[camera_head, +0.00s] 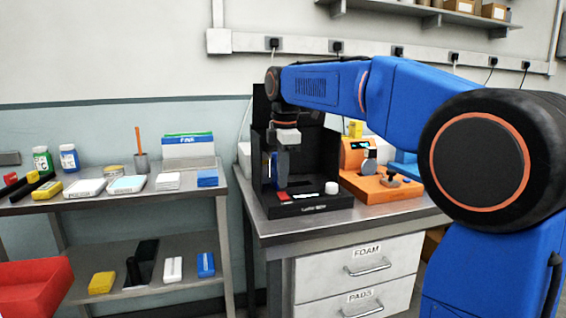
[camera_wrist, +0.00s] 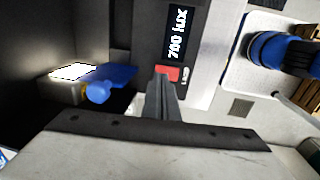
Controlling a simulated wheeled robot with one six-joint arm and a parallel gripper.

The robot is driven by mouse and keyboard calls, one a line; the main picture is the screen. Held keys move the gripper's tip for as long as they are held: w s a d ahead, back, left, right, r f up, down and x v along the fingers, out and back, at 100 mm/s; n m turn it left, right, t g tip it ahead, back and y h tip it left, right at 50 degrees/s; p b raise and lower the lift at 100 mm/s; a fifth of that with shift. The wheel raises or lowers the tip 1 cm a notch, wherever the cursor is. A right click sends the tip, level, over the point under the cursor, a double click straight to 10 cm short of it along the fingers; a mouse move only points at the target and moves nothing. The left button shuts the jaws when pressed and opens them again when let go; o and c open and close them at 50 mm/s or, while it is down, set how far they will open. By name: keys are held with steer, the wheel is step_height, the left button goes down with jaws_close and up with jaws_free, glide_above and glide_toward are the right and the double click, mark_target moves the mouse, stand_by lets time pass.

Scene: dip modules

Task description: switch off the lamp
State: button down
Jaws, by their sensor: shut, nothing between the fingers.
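The lamp unit is a black open-fronted box (camera_head: 318,207) on the bench in the head view. Its front base carries a red switch (camera_head: 283,196), which also shows in the wrist view (camera_wrist: 168,73). Beside the switch, a display (camera_wrist: 178,35) reads about 700 lux. My gripper (camera_head: 274,183) is shut and empty, pointing down at the box's front left. In the wrist view its fingertips (camera_wrist: 162,78) are right at the red switch and overlap its edge. I cannot tell whether they touch it. The switch's tilt is not clear.
An orange device (camera_head: 385,190) stands right of the box, and a white round piece (camera_head: 331,187) sits on the box's right front. A side table (camera_head: 110,200) at left holds bottles and several small cases. A red bin (camera_head: 35,287) is at lower left.

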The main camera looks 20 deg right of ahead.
steer(key=shift+w+f, duration=0.15)
steer(key=shift+f, duration=0.85)
steer(key=shift+f, duration=0.2)
steer(key=shift+s, duration=0.7)
steer(key=shift+r, duration=0.1)
steer(key=shift+s+r, duration=0.1)
steer(key=shift+r, duration=0.4)
step_height(320, 180, up, 13)
steer(key=s, duration=0.1)
steer(key=shift+s, duration=0.3)
